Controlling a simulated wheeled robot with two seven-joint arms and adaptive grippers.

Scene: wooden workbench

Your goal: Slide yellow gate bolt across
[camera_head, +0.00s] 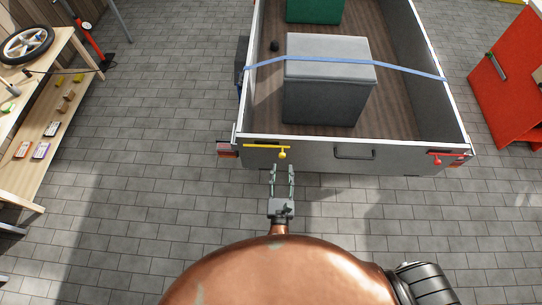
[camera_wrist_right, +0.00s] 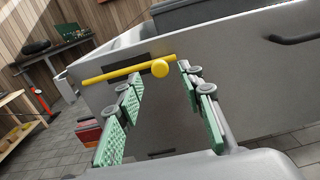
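The yellow gate bolt (camera_head: 266,148) is on the left end of the grey trailer tailgate (camera_head: 315,154), a thin bar with a round knob at its right end. In the right wrist view the bolt (camera_wrist_right: 122,71) spans the tailgate's left corner, with its knob (camera_wrist_right: 160,68) between my fingers in the picture. My right gripper (camera_head: 283,168) is open, just in front of the tailgate below the knob. In the wrist view its green-padded fingers (camera_wrist_right: 168,100) stand apart with nothing gripped; contact with the knob cannot be told. My left gripper is not in view.
A red bolt (camera_head: 447,158) is at the tailgate's right end, and a dark handle (camera_head: 354,153) is in its middle. A grey box (camera_head: 325,95) under a blue strap (camera_head: 350,66) is in the trailer. A wooden bench (camera_head: 48,110) stands left; the paving between is clear.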

